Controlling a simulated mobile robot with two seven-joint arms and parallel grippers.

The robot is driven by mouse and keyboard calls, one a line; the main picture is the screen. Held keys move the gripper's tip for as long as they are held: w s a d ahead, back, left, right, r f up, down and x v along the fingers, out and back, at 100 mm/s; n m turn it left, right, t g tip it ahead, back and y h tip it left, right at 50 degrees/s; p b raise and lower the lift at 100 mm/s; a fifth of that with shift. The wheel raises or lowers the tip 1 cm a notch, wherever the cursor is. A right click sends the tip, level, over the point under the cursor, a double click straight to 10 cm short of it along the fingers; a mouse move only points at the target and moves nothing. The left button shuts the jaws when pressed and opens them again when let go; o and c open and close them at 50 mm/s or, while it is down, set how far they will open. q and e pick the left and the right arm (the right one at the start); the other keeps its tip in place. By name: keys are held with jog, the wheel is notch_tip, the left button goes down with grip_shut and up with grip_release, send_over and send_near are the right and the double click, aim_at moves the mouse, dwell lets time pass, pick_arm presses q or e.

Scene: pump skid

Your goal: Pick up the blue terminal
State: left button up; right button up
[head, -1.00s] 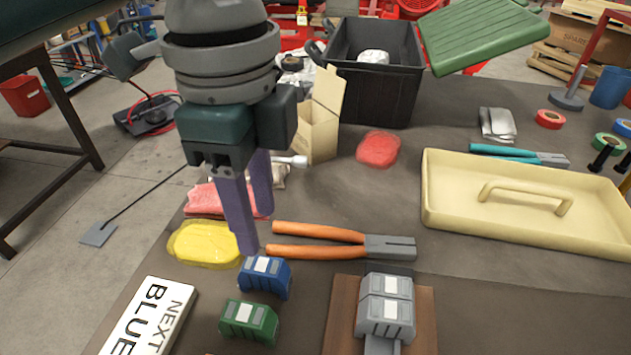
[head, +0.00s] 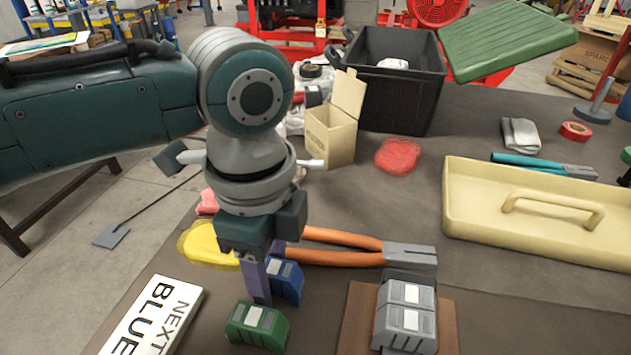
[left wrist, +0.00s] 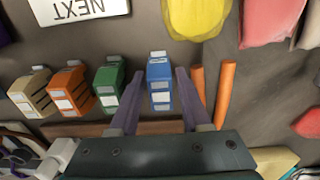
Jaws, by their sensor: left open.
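The blue terminal (head: 287,281) stands on the table just behind the green terminal (head: 257,325), partly hidden by a finger of my left gripper (head: 264,288). The left gripper points down and is open. In the left wrist view the blue terminal (left wrist: 159,84) shows between the two spread fingers of the gripper (left wrist: 159,78), with a gap to each side. I cannot tell whether a finger touches it. The green terminal (left wrist: 109,83) is just outside the left finger there. My right gripper is not in view.
A white sign (head: 152,318) reading "NEXT BLUE" lies at left. Orange-handled pliers (head: 345,240) lie close behind the blue terminal. Grey terminals (head: 406,314) sit on a brown base at right. Orange (left wrist: 73,90) and tan (left wrist: 32,92) terminals stand beyond the green one.

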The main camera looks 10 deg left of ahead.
pick_arm(q)
grip_shut()
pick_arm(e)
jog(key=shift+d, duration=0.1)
pick_arm(q)
jog(key=shift+r, duration=0.1)
dwell(0.3)
